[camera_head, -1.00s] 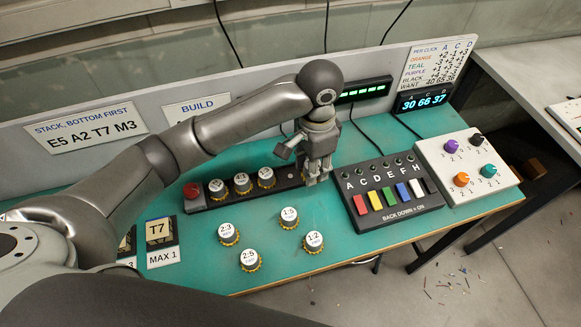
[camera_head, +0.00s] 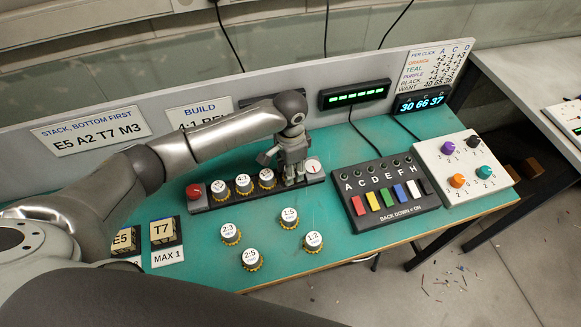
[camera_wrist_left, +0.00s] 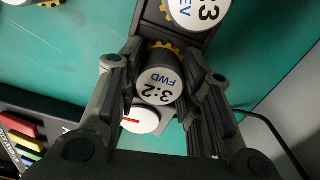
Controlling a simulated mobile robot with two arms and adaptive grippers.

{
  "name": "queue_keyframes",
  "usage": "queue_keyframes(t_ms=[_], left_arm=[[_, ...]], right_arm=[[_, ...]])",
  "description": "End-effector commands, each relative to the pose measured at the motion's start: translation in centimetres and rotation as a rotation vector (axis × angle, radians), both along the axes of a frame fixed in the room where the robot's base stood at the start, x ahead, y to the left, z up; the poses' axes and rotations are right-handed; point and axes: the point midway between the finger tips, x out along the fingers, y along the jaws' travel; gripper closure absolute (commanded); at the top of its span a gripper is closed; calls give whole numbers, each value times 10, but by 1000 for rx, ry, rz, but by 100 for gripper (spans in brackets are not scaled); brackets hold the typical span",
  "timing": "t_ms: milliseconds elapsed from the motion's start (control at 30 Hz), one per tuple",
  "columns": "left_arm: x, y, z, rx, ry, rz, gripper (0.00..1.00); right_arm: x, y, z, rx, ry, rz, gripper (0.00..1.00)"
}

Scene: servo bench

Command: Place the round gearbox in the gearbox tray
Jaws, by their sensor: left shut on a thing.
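My left gripper (camera_head: 293,180) is shut on a round gearbox (camera_wrist_left: 160,84) with a white cap marked "3:2 FWD" and a yellow toothed rim. In the head view the fingers hide most of this gearbox. It is over or in the right part of the black gearbox tray (camera_head: 203,208); whether it is fully seated I cannot tell. Three capped gearboxes stand in the tray to its left, the nearest being this one (camera_head: 267,178). The neighbour marked "3 REV" shows in the wrist view (camera_wrist_left: 198,10). A white dial (camera_head: 314,166) with a red needle is at the tray's right end.
Several loose gearboxes stand on the green bench in front, such as 1:5 (camera_head: 289,217) and 2:3 (camera_head: 231,234). A red button (camera_head: 193,190) is at the tray's left end. A switch panel (camera_head: 385,195) and knob board (camera_head: 465,170) stand right.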

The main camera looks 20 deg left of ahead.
Motion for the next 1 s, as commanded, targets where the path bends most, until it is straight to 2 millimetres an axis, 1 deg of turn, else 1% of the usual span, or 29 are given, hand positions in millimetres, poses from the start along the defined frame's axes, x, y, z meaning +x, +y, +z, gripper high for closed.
queue_keyframes(t_ms=[200,233,400,667,767,867,967,1000], left_arm=[[0,0,-2,-1,1,1,92],[0,0,-2,-1,1,1,65],[0,0,-2,-1,1,1,45],[0,0,-2,0,0,1,45],[1,0,2,0,-1,1,45],[2,0,13,-2,-3,2,45],[1,0,31,-2,-4,0,45],[2,-1,40,-3,-6,-1,45]], right_arm=[[-1,0,0,1,1,0,44],[-1,0,0,1,1,0,44],[-1,0,0,1,1,1,44],[-1,0,0,0,1,1,44],[-1,0,0,-1,2,1,44],[-1,0,-2,-1,2,1,44],[-1,0,-5,-1,2,1,44],[-1,-1,-7,-1,2,1,44]])
